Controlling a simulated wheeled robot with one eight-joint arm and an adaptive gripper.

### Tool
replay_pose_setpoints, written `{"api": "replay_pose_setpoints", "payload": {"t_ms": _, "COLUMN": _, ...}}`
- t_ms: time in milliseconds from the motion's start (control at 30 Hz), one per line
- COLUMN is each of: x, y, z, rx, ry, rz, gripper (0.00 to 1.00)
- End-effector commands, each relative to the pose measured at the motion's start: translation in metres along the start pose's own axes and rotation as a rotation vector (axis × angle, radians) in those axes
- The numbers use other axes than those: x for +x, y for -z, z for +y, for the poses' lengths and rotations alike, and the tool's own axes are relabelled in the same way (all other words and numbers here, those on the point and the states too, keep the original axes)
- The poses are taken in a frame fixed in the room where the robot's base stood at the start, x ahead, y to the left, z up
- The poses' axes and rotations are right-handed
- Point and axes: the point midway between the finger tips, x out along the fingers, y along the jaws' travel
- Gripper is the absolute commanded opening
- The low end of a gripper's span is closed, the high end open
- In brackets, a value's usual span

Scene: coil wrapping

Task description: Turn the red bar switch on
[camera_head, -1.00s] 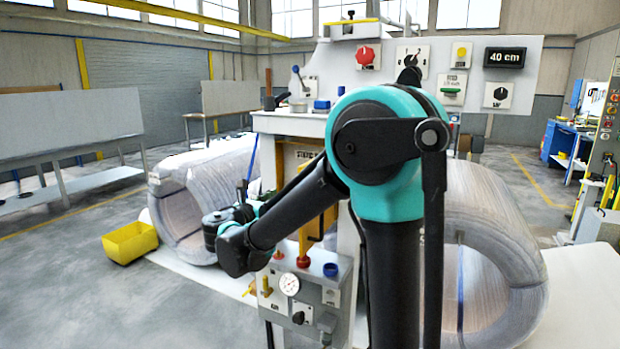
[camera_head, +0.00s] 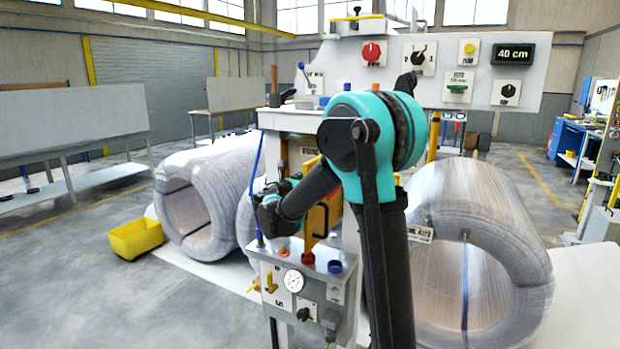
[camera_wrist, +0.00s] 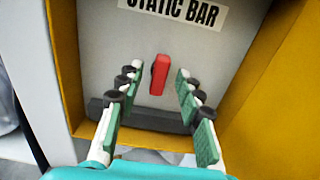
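In the wrist view, the red bar switch (camera_wrist: 159,74) stands near upright, slightly tilted, on a grey panel (camera_wrist: 115,50) under a "STATIC BAR" label (camera_wrist: 172,8). My gripper (camera_wrist: 157,88) is open, with one finger on each side of the switch and a gap on both sides. The fingers do not touch it; how far the tips are from the panel is hard to tell. In the head view, my arm (camera_head: 300,195) reaches into the machine, and the switch and fingertips are hidden there.
A yellow frame (camera_wrist: 68,55) surrounds the panel, with its right wall (camera_wrist: 270,95) close by. In the head view, a control box with a gauge (camera_head: 293,281) is below my arm. Wrapped coils (camera_head: 190,190) stand either side, and a yellow bin (camera_head: 135,240) is on the floor.

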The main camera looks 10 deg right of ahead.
Motion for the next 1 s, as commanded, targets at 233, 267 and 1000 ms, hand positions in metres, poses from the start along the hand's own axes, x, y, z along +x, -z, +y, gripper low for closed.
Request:
{"api": "replay_pose_setpoints", "payload": {"t_ms": 233, "x": 0.0135, "y": 0.0002, "z": -0.0002, "rx": 0.0, "ry": 0.0, "rz": 0.0, "gripper": 0.36}}
{"api": "replay_pose_setpoints", "payload": {"t_ms": 267, "x": 0.0138, "y": 0.0002, "z": -0.0001, "rx": 0.0, "ry": 0.0, "rz": 0.0, "gripper": 0.36}}
{"api": "replay_pose_setpoints", "payload": {"t_ms": 1000, "x": 0.014, "y": 0.0, "z": -0.0001, "rx": 0.004, "ry": 0.0, "rz": 0.0, "gripper": 0.0}}
